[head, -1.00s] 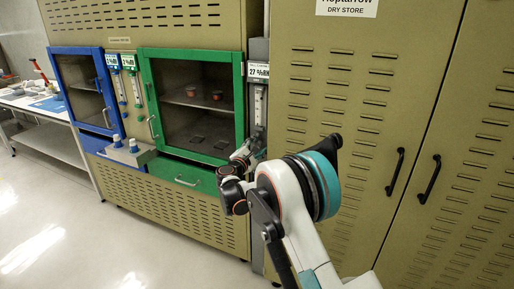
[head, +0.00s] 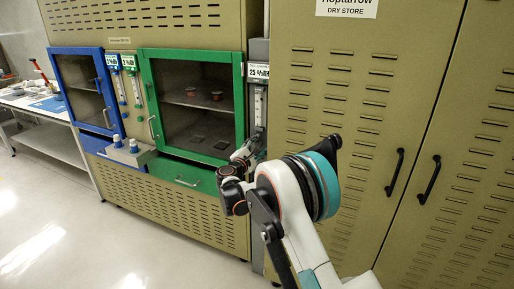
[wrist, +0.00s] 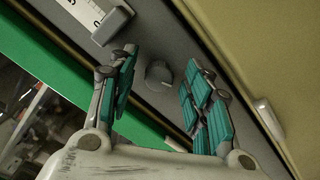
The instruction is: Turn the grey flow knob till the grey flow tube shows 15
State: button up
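The grey flow knob (wrist: 158,76) is a small round dial on the grey panel, with a lighter mark on its face. In the wrist view it lies between the two teal-padded fingers of my gripper (wrist: 162,66). A gap shows on each side of it. The grey flow tube (head: 259,104) stands on the narrow grey column right of the green cabinet; its level is too small to read. In the wrist view only the tube's lower end (wrist: 112,26) and part of its scale show. In the head view my gripper (head: 246,152) is below the tube, and the knob is hidden.
A display (head: 258,71) above the tube reads 25 %RH. The green-framed door (head: 240,100) is close on the left. The tan dry-store cabinet (head: 345,110) stands close on the right.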

jog(key=v, duration=1.2)
